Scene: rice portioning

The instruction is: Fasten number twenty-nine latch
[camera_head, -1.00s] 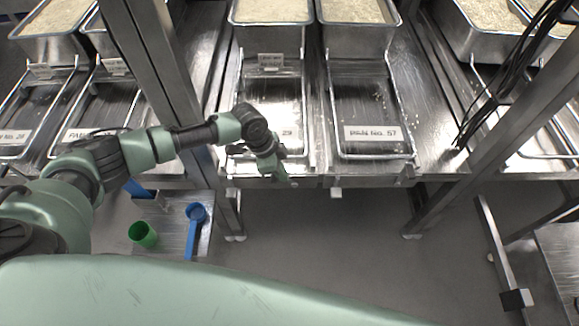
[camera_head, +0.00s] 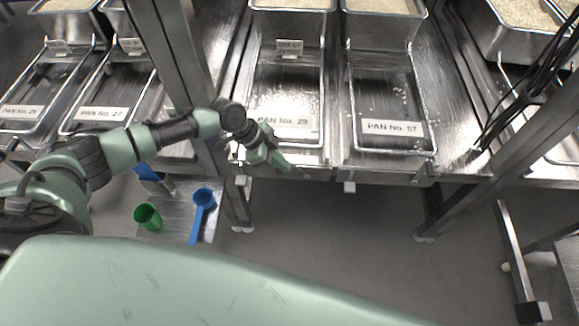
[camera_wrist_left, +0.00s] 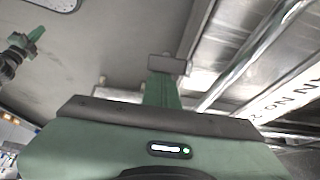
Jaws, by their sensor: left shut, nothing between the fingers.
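The tray labelled PAN No. 29 (camera_head: 283,121) sits on the metal shelf, left of PAN No. 57. A small pale block (camera_head: 243,181) hangs under the shelf's front edge near tray 29's left side; it looks like a latch. My left gripper (camera_head: 278,162) is shut and empty at the front edge of tray 29, right of that block. In the left wrist view the green finger (camera_wrist_left: 161,92) points up the picture towards a small grey block (camera_wrist_left: 167,65); I cannot tell whether they touch. A green and black part (camera_wrist_left: 25,42) at the far left looks like my right gripper.
A similar block (camera_head: 349,187) hangs below tray PAN No. 57 (camera_head: 395,128). A steel post (camera_head: 185,60) stands left of tray 29. A green cup (camera_head: 148,217) and blue scoop (camera_head: 203,200) lie on a low shelf.

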